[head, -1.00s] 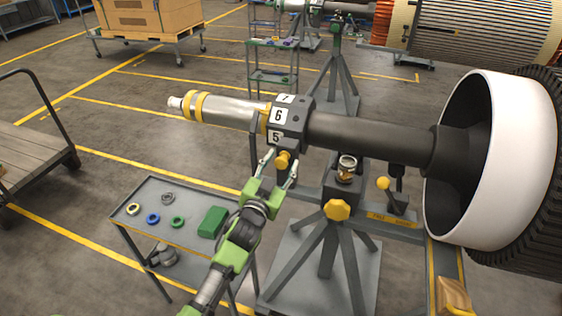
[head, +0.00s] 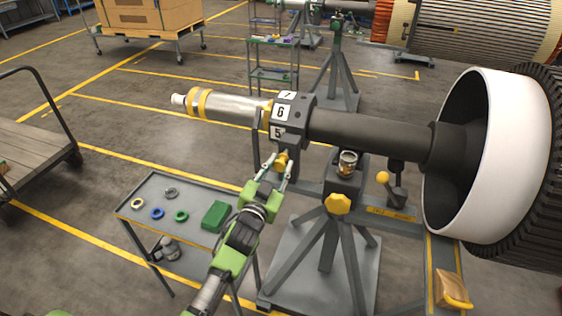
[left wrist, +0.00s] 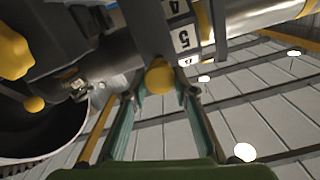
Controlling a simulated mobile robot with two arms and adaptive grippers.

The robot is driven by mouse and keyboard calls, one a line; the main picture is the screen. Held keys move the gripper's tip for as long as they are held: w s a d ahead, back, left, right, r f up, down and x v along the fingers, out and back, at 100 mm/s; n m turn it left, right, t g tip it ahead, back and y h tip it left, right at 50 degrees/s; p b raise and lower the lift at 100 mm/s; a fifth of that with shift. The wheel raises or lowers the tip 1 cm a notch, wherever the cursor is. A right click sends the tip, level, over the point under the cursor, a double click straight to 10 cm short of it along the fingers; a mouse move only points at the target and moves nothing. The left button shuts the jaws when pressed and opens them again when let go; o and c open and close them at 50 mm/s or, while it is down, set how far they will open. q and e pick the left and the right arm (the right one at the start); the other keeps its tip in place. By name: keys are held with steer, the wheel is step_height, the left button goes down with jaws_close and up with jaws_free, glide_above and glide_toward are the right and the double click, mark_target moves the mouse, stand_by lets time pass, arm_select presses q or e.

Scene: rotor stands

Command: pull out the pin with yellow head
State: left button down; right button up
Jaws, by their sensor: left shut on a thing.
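The pin with the yellow head (head: 281,160) sticks out of the lower side of the dark numbered collar (head: 291,120), below the label 5. My left gripper (head: 277,168) reaches up from below, and its fingers are shut on the yellow head. In the left wrist view the round yellow head (left wrist: 159,76) shows between the fingertips, close under the collar. The pin's shank is hidden, and I cannot tell how deep it sits in the collar. My right gripper is not in view.
The shaft (head: 365,136) runs right to a big white-rimmed rotor (head: 512,165). A stand with a yellow knob (head: 338,204) is right of my arm. A grey cart (head: 150,190) with rings and a green box (head: 215,215) is at left.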

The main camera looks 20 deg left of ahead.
arm_select(q)
steer(key=shift+f, duration=0.15)
steer(key=c, duration=1.6)
jaws_free()
steer(key=shift+c, duration=0.2)
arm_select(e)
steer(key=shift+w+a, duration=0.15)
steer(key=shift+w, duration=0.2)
arm_select(q)
steer(key=s, duration=1.2)
steer(key=shift+a, duration=0.2)
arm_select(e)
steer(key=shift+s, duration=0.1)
